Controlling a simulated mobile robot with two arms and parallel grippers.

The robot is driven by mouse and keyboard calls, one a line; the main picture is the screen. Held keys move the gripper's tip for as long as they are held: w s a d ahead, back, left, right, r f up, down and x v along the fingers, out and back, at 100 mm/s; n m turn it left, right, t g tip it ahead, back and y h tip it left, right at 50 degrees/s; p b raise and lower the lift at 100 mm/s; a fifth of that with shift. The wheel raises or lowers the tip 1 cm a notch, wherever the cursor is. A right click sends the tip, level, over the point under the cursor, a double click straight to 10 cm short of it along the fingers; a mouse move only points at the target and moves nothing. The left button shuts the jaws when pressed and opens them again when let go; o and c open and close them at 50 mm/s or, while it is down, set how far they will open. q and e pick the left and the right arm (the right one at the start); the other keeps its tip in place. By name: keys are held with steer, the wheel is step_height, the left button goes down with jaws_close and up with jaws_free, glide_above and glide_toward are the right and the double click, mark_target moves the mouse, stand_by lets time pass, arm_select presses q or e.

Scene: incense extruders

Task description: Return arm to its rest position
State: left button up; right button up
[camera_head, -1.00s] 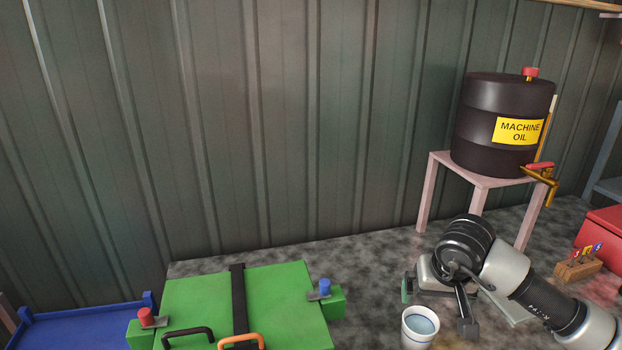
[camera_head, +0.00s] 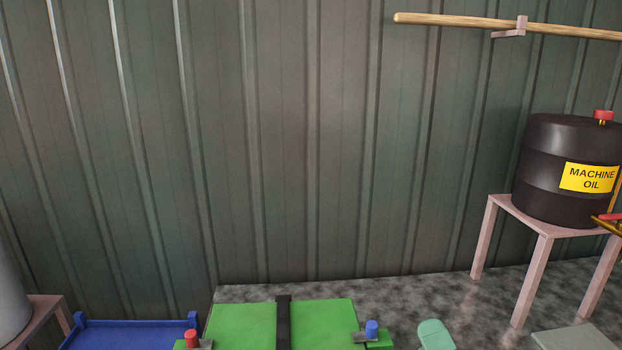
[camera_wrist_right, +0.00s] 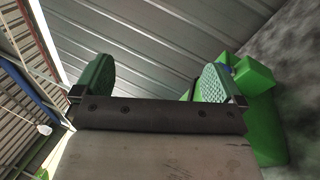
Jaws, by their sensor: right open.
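My right gripper (camera_wrist_right: 157,80) shows in the right wrist view with its two green ribbed pads wide apart and nothing between them. In the head view a rounded green piece (camera_head: 435,335), which looks like one of its pads, rises from the bottom edge. My left gripper is in neither view.
A machine oil barrel (camera_head: 550,160) stands on a pink stand (camera_head: 545,245). A wooden rod (camera_head: 460,22) is on the wall.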

steer(key=s+d+f+m+g+h, duration=0.3)
steer(key=d+f+m+g+h, duration=0.15)
steer(key=f+m, duration=0.5)
steer(key=s+a+f+m+g, duration=0.2)
steer(key=s+f+m+g, duration=1.1)
steer(key=s, duration=0.5)
step_height(320, 180, down, 26)
steer(key=n+g, duration=0.1)
steer(key=n, duration=0.1)
steer(key=s+d+f+g, duration=0.1)
steer(key=s+d+f, duration=0.2)
steer(key=s+f, duration=1.2)
steer(key=shift+s+f, duration=0.35)
steer(key=shift+g+y, duration=0.25)
